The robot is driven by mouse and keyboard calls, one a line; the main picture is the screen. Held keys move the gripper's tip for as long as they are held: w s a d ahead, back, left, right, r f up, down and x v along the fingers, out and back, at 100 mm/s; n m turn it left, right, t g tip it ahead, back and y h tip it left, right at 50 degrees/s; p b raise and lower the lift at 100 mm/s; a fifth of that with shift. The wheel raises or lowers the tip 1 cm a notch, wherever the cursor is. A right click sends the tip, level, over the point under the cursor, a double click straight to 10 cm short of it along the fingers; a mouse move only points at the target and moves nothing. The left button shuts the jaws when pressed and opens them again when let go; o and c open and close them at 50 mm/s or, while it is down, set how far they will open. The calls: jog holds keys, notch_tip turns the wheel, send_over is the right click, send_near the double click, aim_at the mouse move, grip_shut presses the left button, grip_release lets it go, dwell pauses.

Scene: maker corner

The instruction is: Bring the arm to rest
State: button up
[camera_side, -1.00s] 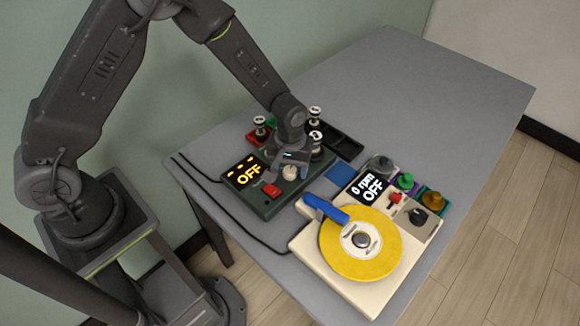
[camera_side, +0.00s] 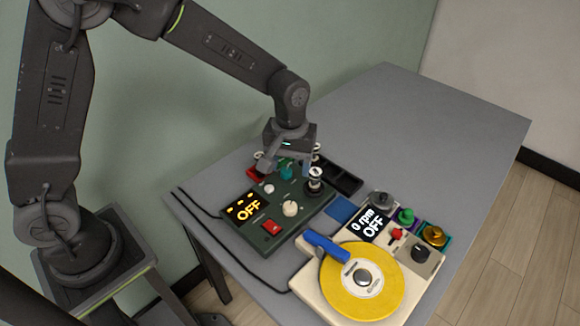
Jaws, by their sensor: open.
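My gripper (camera_side: 286,166) is open and empty. It hangs above the back part of a dark green control box (camera_side: 268,240) and hides some of what stands behind it. The box has a display (camera_side: 246,208) reading OFF, a red switch (camera_side: 271,227) and a cream knob (camera_side: 291,208). My arm reaches in from the upper left, bent at the elbow.
A cream machine (camera_side: 318,290) with a yellow disc (camera_side: 345,294), a blue arm (camera_side: 326,246) and a display (camera_side: 367,224) reading 0 rpm OFF stands at the front. Several knobs and a black tray (camera_side: 345,182) are nearby. The back right of the table (camera_side: 440,120) is clear.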

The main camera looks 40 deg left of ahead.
jog(key=s+a+r+m+t, duration=0.2)
jog(key=s+a+r+m, duration=0.1)
jog(key=s+r, duration=0.5)
jog(key=s+a+r+m+t, duration=0.3)
jog(key=s+a+r, duration=0.2)
jog(key=s+r, duration=0.3)
jog(key=s, duration=0.4)
jog(key=shift+a+r+t, duration=0.2)
jog(key=shift+r+t, duration=0.05)
jog(key=shift+t, duration=0.05)
jog(key=shift+w, duration=0.15)
jog(key=shift+c, duration=0.3)
dwell(0.4)
